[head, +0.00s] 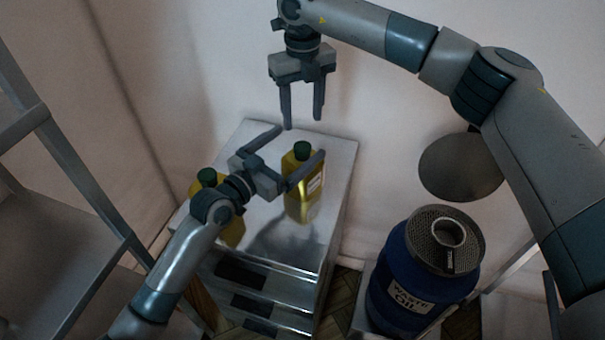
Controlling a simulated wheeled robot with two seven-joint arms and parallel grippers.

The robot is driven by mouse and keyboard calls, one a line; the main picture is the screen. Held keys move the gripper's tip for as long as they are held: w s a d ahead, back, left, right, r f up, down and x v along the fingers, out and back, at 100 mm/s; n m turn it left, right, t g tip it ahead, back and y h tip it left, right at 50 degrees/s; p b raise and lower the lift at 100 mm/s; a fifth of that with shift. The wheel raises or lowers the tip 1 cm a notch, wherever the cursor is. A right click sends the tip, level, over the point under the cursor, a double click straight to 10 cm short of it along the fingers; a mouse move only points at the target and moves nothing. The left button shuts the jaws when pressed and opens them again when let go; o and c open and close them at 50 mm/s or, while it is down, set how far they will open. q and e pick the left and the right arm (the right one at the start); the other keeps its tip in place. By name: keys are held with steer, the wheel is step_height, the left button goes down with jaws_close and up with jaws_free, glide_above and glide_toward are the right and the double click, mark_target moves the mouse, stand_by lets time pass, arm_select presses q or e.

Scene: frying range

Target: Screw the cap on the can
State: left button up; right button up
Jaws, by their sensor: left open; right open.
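A yellow oil can (299,205) with a dark green cap (302,150) at its top stands upright on a metal cabinet top (340,160). I cannot tell how tightly the cap sits. My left gripper (301,141) is open around the can's upper part, one finger in front of it and the other behind at its left. Whether the fingers touch the can is unclear. My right gripper (303,122) is open and empty, pointing down above and behind the cap, apart from it. A second yellow can with a green cap (207,176) is partly hidden behind my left arm.
A blue waste oil drum (395,275) with a mesh strainer (465,225) on top stands right of the cabinet. A round grey disc (460,168) is by the wall. A metal rack (65,170) stands at left. The cabinet's right part is clear.

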mark_target(290, 170)
arm_select(q)
step_height(290, 170, down, 7)
steer(key=shift+f, duration=0.1)
steer(key=x, duration=0.7)
steer(key=shift+w, duration=0.2)
steer(key=shift+d, duration=0.1)
steer(key=c, duration=2.2)
arm_select(e)
steer(key=shift+n, duration=15.8)
